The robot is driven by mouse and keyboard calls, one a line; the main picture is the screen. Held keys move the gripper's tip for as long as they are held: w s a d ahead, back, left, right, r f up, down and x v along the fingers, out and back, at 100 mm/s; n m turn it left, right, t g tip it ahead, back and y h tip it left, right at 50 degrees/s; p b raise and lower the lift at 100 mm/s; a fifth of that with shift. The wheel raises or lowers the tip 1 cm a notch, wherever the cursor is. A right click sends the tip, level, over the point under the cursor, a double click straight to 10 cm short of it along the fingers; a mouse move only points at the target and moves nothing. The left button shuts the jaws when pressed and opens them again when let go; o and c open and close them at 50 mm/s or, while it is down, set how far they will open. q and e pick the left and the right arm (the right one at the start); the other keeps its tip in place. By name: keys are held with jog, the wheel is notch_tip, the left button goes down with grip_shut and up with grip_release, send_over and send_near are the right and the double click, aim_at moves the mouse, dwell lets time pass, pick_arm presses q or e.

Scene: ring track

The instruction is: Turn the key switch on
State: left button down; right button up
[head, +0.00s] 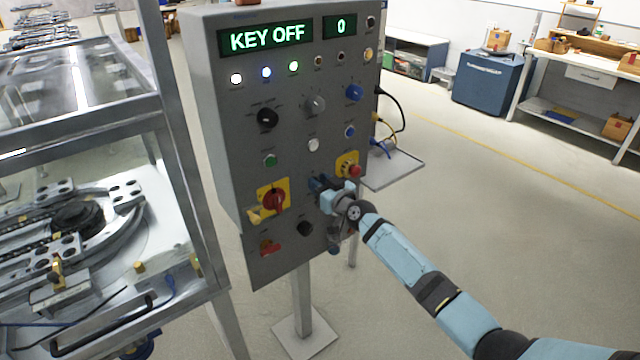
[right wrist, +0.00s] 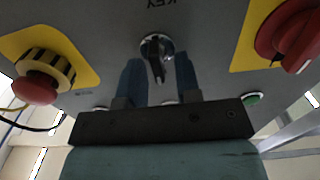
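The grey control panel (head: 225,130) stands upright on a post, and its green display (head: 267,37) reads "KEY OFF". The key switch (right wrist: 155,47) shows in the right wrist view as a metal collar with a dark key, below an upside-down "KEY" label. My right gripper (head: 318,184) is at the panel's lower middle and hides the switch in the head view. In the right wrist view its two blue fingers are apart, one on each side of the key. Gaps show between key and fingers; I cannot tell any contact. My left gripper is not in view.
A glazed machine enclosure (head: 80,130) stands at left. A small shelf with cables (head: 393,170) is at right. Floor is free at right.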

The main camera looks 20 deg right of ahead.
jog(key=c, duration=0.4)
jog(key=shift+c, duration=0.2)
jog(key=shift+m, duration=0.3)
jog(key=shift+d+f+m+b, duration=0.15)
jog(key=shift+m+b, duration=0.4)
jog(key=shift+m, duration=0.45)
jog(key=m, duration=0.3)
jog(key=m+b, duration=0.1)
jog(key=m, duration=0.2)
jog(key=m+b, duration=0.1)
jog(key=m, duration=0.2)
jog(key=shift+w+d+f, duration=0.2)
jog(key=shift+d, duration=0.2)
jog(key=shift+m, duration=0.3)
